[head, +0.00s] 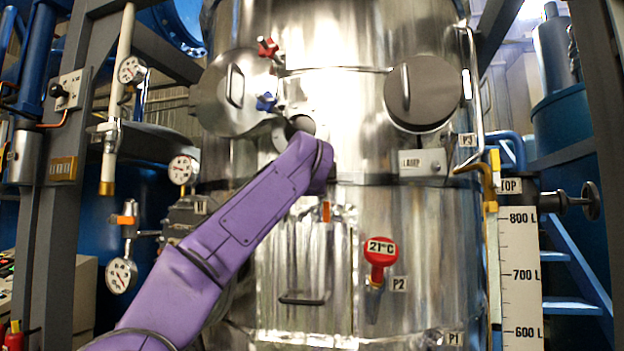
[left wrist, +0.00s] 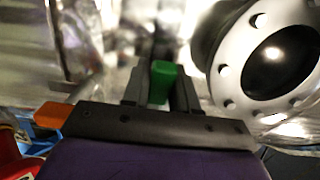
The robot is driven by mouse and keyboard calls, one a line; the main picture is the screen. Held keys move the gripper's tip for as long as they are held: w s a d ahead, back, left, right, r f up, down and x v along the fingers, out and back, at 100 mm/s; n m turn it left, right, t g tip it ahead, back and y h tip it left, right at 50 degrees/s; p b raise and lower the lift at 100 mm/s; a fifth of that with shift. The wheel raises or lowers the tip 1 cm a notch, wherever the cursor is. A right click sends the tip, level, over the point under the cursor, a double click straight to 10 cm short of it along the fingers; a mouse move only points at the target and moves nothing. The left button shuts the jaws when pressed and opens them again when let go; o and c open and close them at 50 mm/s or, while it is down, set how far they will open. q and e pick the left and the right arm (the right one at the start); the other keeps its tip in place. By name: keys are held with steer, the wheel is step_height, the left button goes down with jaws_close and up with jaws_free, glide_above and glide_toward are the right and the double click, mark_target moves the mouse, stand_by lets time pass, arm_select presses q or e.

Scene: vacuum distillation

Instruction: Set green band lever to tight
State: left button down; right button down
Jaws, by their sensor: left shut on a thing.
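The green lever (left wrist: 162,82) shows in the left wrist view as a short green block between the two dark fingers of my left gripper (left wrist: 160,88). The gripper is shut on it. In the head view my purple left arm reaches up to the steel vessel (head: 345,130), and its wrist covers the gripper and the lever. The lever's band and any tight or loose marking cannot be made out. My right gripper is in neither view.
A round bolted flange (left wrist: 226,72) is close to the right of my left gripper. An orange handle (left wrist: 52,115) is at lower left. The head view shows red (head: 267,47) and blue (head: 266,101) valve handles above my wrist and a red 21°C thermometer (head: 380,252) at right.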

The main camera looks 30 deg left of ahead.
arm_select(q)
steer(key=shift+w+h, duration=0.1)
steer(key=shift+h, duration=0.2)
steer(key=c, duration=1)
jaws_free()
steer(key=shift+o, duration=0.2)
steer(key=b+v, duration=0.6)
steer(key=v, duration=0.4)
steer(key=shift+s+d, duration=0.15)
steer(key=shift+s, duration=0.15)
steer(key=shift+f, duration=0.15)
steer(key=shift+f, duration=0.1)
